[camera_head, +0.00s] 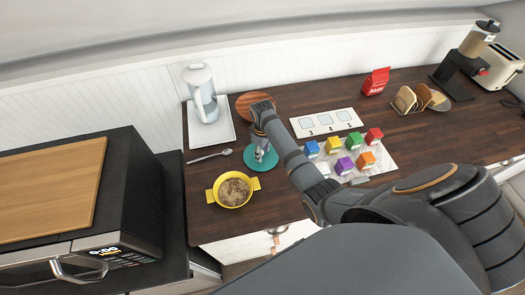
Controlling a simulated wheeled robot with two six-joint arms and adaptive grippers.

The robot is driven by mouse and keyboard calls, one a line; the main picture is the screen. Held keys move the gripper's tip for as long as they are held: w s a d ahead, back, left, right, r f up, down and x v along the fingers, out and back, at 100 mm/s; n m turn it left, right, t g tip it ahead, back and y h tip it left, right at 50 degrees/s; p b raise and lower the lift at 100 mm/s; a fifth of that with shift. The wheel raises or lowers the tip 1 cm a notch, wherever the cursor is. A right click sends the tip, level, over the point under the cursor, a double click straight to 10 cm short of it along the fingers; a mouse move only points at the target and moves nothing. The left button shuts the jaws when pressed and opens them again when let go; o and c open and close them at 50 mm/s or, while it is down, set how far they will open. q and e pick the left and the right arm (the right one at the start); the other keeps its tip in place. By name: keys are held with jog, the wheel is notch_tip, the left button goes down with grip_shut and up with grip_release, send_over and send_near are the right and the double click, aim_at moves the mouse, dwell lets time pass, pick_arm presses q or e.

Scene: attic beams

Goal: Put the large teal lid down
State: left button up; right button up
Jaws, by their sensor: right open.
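The large teal lid (271,163) is a round disc beside the yellow pot, up and to its right. It appears to lie flat on the dark wooden counter. My right gripper (262,154) reaches in from the right and points down over the lid's middle, with its jaws open. The gripper covers part of the lid, and I cannot tell whether the fingers still touch it. The yellow pot (233,203) stands uncovered with brownish food inside. My left gripper is not in view.
A round wooden board (243,104) and a white kettle on a tray (228,134) stand behind. A spoon (209,156) lies left of the lid. Several coloured blocks (345,165) and a numbered card (348,124) are right, near my arm. A microwave (128,232) stands at left.

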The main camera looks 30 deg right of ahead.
aim_at(263, 154)
jog(key=shift+w, duration=0.15)
jog(key=shift+w+r, duration=0.1)
jog(key=shift+r, duration=0.25)
notch_tip(263, 154, up, 4)
jog(key=shift+f+b, duration=0.1)
jog(key=shift+b, duration=0.8)
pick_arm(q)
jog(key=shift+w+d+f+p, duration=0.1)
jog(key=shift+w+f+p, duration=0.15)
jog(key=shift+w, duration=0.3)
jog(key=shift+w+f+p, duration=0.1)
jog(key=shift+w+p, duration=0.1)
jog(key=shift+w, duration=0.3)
pick_arm(e)
notch_tip(263, 154, up, 8)
jog(key=shift+s+f, duration=0.2)
jog(key=shift+w+f, duration=0.1)
